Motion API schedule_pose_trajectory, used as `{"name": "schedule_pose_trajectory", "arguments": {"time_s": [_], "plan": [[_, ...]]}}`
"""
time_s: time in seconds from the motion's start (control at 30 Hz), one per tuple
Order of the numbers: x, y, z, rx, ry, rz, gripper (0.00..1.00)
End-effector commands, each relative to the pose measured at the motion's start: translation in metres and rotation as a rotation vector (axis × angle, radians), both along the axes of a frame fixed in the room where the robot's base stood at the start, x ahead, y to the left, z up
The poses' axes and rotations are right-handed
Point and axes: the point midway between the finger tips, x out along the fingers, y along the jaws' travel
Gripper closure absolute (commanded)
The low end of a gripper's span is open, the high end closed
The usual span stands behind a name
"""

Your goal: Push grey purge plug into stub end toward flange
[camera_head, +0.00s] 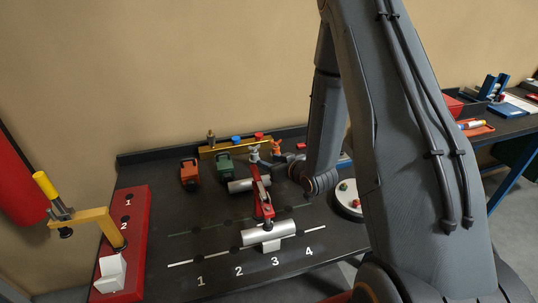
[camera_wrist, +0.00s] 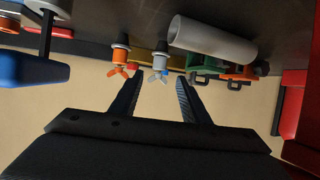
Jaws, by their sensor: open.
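A grey plug with a winged top (camera_wrist: 158,64) stands at the back of the bench; it also shows in the head view (camera_head: 254,154). My gripper (camera_wrist: 159,82) is open and empty, and the grey plug appears between and beyond its fingertips. In the head view my gripper (camera_head: 279,159) is partly hidden by my wrist. A silver pipe (camera_head: 268,233) lies in front under a red clamp (camera_head: 262,196). A second pale pipe (camera_head: 242,185) lies behind it and shows in the wrist view (camera_wrist: 212,40). I cannot tell which end is the stub or flange.
An orange plug (camera_head: 276,147) stands beside the grey one. Green (camera_head: 226,167) and orange (camera_head: 190,174) boxes sit left of them. A yellow rail (camera_head: 232,147) is behind. A white round dish (camera_head: 346,201) is right.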

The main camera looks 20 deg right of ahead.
Motion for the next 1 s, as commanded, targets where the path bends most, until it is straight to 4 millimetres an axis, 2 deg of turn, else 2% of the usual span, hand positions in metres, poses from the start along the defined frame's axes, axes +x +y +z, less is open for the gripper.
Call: {"name": "schedule_pose_trajectory", "arguments": {"time_s": [0.17, 0.6, 0.8, 1.0], "plan": [[0.017, 0.005, -0.008, 0.004, -0.011, 0.005, 0.58], [0.091, 0.025, -0.042, 0.004, -0.009, 0.005, 0.58], [0.105, 0.028, -0.046, 0.003, -0.008, 0.003, 0.58], [0.107, 0.029, -0.046, 0.004, -0.008, 0.001, 0.58]]}}
